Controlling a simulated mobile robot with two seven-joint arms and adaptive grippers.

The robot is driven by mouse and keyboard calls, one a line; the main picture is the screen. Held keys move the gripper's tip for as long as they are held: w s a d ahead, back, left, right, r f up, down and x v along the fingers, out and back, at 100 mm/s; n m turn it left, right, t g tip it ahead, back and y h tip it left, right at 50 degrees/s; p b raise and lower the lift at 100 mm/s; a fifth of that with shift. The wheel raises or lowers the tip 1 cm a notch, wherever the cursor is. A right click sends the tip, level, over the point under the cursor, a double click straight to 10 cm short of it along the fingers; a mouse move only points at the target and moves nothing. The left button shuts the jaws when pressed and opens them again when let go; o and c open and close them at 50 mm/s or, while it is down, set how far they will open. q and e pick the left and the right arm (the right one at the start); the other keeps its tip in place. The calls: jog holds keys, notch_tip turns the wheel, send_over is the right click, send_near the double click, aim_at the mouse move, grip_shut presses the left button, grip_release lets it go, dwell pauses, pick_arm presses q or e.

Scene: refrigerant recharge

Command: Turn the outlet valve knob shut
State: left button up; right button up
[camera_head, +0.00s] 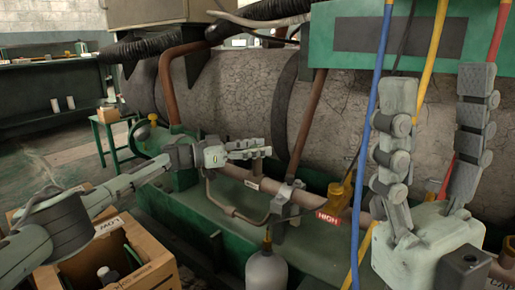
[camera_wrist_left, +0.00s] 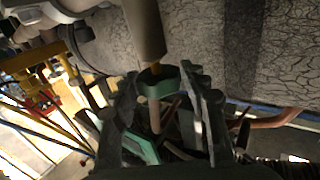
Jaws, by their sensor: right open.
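My left gripper (camera_head: 262,148) reaches in from the left, in front of the cracked grey tank and over a short reddish-brown pipe stub (camera_head: 257,166). In the left wrist view its fingers (camera_wrist_left: 163,98) stand apart. A green round part (camera_wrist_left: 165,78) and a reddish stem (camera_wrist_left: 155,116) show between them; I cannot tell whether they touch a finger. No outlet valve knob can be made out for sure in the head view; the fingers may hide it. My right gripper (camera_head: 437,92) is open and empty at the right, fingers pointing up.
A yellow valve (camera_head: 340,193) with a red HIGH tag (camera_head: 327,218) sits on the pipe to the right. Blue, yellow and red hoses hang nearby. A grey bottle (camera_head: 266,272) stands at the front. A cardboard box (camera_head: 135,262) is at the lower left. The tank (camera_head: 220,95) blocks the back.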

pick_arm(q)
jog(key=shift+o, duration=0.9)
jog(key=v, duration=1.2)
